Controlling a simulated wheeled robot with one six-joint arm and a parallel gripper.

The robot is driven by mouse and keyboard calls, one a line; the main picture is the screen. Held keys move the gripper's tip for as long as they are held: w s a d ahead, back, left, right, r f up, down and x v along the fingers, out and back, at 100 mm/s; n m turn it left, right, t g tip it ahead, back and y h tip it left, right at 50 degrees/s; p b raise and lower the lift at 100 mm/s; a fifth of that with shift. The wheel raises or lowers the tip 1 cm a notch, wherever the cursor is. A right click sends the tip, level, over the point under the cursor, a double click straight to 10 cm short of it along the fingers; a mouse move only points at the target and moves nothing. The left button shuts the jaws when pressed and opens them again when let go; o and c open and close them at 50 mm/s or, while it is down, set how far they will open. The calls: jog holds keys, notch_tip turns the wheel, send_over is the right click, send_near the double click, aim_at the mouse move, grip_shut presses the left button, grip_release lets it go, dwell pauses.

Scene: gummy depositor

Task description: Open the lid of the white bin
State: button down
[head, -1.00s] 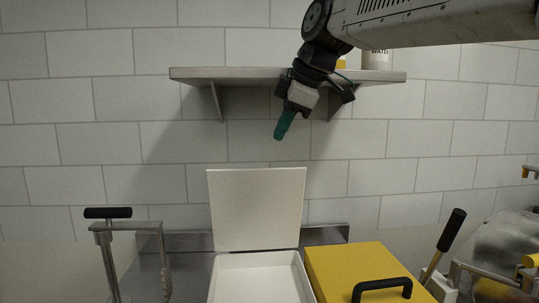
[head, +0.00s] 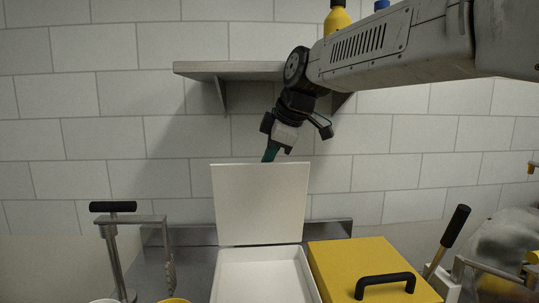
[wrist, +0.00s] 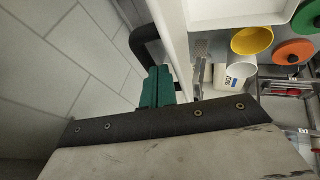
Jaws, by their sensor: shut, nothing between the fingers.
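The white bin (head: 262,275) stands low in the middle of the head view, its inside visible. Its white lid (head: 261,205) stands upright at the back edge, open. My gripper (head: 269,155) has green fingers and is shut and empty. In the head view it is at the lid's top edge, its tips partly hidden by the lid. In the wrist view the shut fingers (wrist: 157,88) are close beside the lid's edge (wrist: 172,40), on the wall side. A black handle (wrist: 144,45) shows there beyond the fingertips; I cannot tell whether they touch it.
A yellow bin (head: 360,258) with a black handle is directly right of the white bin. A shelf (head: 228,68) is on the tiled wall behind my arm. A metal frame with a black grip (head: 113,207) stands left. Cups, including a yellow one (wrist: 252,40), show in the wrist view.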

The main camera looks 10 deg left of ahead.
jog(key=shift+w+a+r, duration=0.1)
jog(key=shift+w+a, duration=0.1)
jog(key=shift+w, duration=0.55)
jog(key=shift+w+a+r, duration=0.1)
jog(key=shift+w+a, duration=0.1)
jog(key=shift+w, duration=0.5)
